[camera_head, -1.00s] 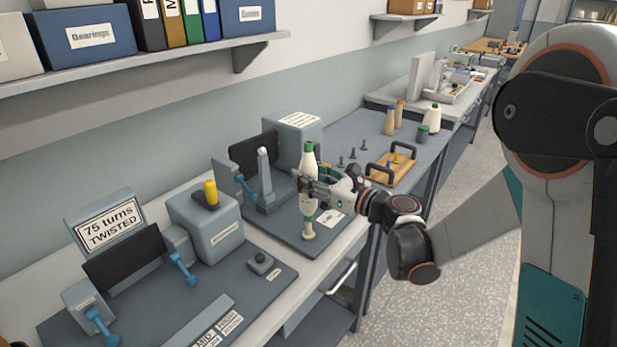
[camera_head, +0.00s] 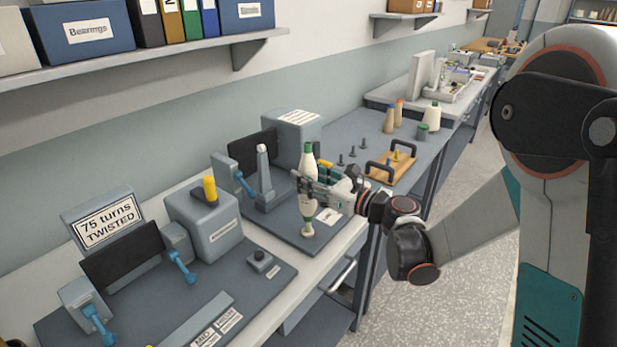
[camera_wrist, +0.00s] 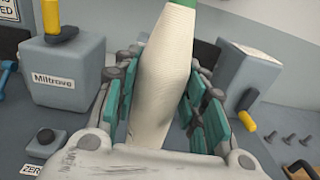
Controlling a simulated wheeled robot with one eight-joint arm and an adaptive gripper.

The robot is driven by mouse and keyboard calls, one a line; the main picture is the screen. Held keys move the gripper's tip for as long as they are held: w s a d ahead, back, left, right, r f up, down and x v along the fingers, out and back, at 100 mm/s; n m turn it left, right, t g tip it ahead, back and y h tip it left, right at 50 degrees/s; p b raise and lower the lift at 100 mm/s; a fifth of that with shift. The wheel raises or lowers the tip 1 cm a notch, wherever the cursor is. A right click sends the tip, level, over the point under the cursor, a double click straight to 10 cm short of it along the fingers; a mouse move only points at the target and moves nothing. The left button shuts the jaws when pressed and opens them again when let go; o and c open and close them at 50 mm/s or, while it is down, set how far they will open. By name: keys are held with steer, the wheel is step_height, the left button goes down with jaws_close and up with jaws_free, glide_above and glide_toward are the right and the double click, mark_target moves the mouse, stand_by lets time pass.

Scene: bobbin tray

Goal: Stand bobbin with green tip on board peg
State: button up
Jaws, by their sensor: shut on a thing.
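The bobbin with the green tip (camera_head: 308,163) is upright, pale cream, with its tip uppermost. My gripper (camera_head: 309,188) is shut around its body, with fingers on both sides. In the wrist view the cream body (camera_wrist: 160,75) stands between the green-padded fingers (camera_wrist: 163,105), and part of the green tip shows at the top edge. The bobbin's lower end is above or on the grey machine base; I cannot tell whether they touch. Several dark pegs (camera_head: 352,151) stand upright on the bench to the right of the grey machine.
A wooden tray (camera_head: 379,174) with black handles and a yellow-topped piece lies right of the pegs. Other bobbins (camera_head: 399,113) stand farther back. A grey tester with a slim post (camera_head: 263,175) is close left of my gripper. A yellow-knobbed box (camera_head: 209,225) stands nearer.

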steer(key=shift+f+b, duration=1.8)
steer(key=shift+f, duration=0.4)
steer(key=o, duration=1.2)
steer(key=shift+d, duration=0.1)
steer(key=v, duration=1.2)
